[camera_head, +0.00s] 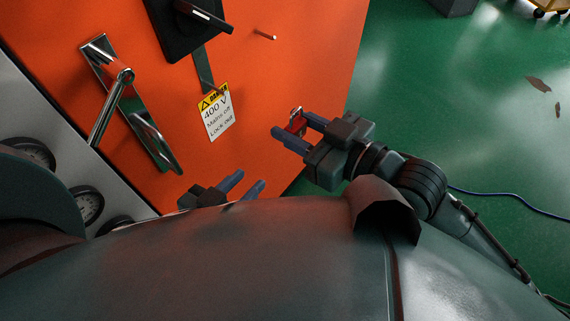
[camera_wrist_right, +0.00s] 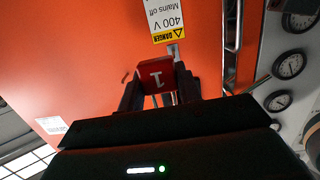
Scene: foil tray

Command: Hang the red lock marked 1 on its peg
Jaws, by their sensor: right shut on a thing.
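The red lock (camera_head: 297,121) marked 1 is between the fingers of my right gripper (camera_head: 292,124), held in front of the lower right part of the orange panel. In the right wrist view the lock (camera_wrist_right: 156,73) shows its white 1 upside down, with its metal shackle (camera_wrist_right: 173,50) beyond it. A copper-coloured peg (camera_head: 265,35) sticks out of the panel near the top, well apart from the lock. A small peg-like thing (camera_wrist_right: 126,76) shows left of the lock in the wrist view. My left gripper (camera_head: 243,184) is low, open and empty; its base is partly hidden by my body.
The orange panel (camera_head: 290,70) carries a chrome handle (camera_head: 118,90), a black switch (camera_head: 190,22) and a hanging 400 V danger tag (camera_head: 215,112). Gauges (camera_head: 88,205) sit at the lower left. Green floor (camera_head: 470,110) lies open to the right, with a blue cable (camera_head: 510,203).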

